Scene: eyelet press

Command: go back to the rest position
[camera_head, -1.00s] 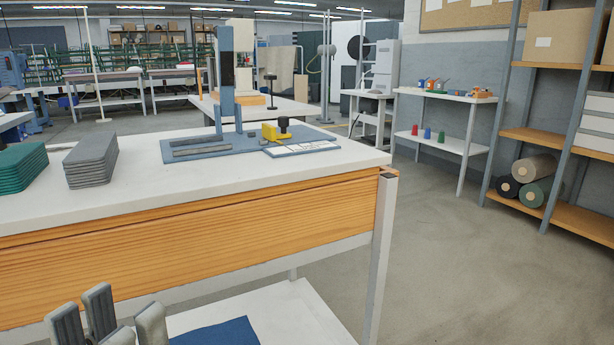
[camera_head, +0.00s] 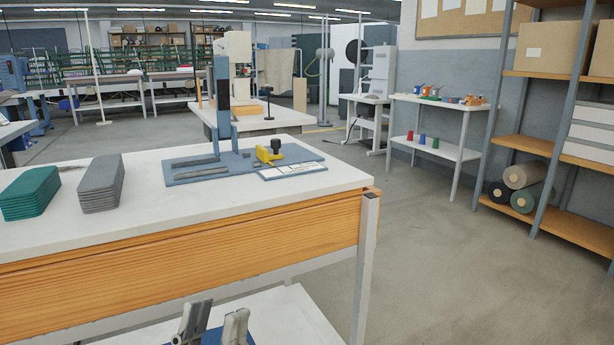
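My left gripper (camera_head: 213,325) shows at the bottom edge, its two grey fingers upright with a gap between them. It is open, and nothing shows between the fingers. It stands in front of the workbench (camera_head: 110,225), below the level of its top; its lower part is cut off by the frame. My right gripper is out of view. The blue eyelet press (camera_head: 222,105) stands upright on its blue base on the workbench, apart from the gripper.
A yellow block with a black knob (camera_head: 269,152) and a white card (camera_head: 292,170) lie by the press. Green (camera_head: 30,192) and grey (camera_head: 101,184) stacks sit at left. Floor at right is clear.

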